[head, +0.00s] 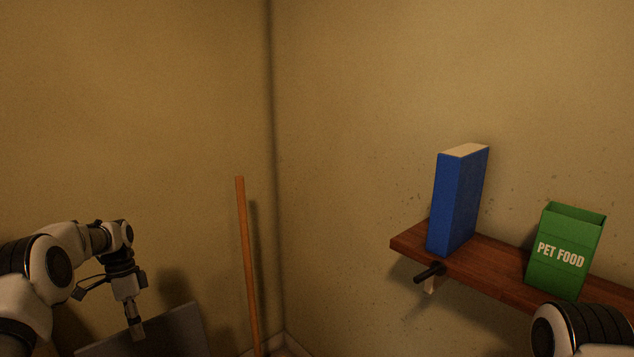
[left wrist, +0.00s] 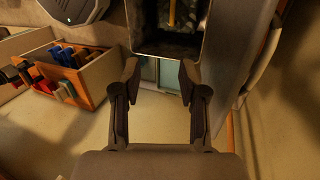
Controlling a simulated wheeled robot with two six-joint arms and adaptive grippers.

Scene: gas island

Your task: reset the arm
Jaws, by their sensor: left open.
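My left arm comes in from the left in the head view and bends down at the wrist. Its gripper (head: 137,328) hangs low in front of the wall, pointing down. In the left wrist view the two dark fingers of my left gripper (left wrist: 158,80) stand wide apart with nothing between them. A link of my right arm shows at the lower right corner of the head view, in front of the shelf. My right gripper is out of view.
A wooden shelf (head: 408,242) holds a blue book (head: 452,205) and a green pet food box (head: 566,255). A dark rod (head: 430,273) sticks out beneath it. A wooden pole (head: 246,260) leans in the corner. The left wrist view shows a wooden crate (left wrist: 94,84) with several books and a dark bin (left wrist: 150,46).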

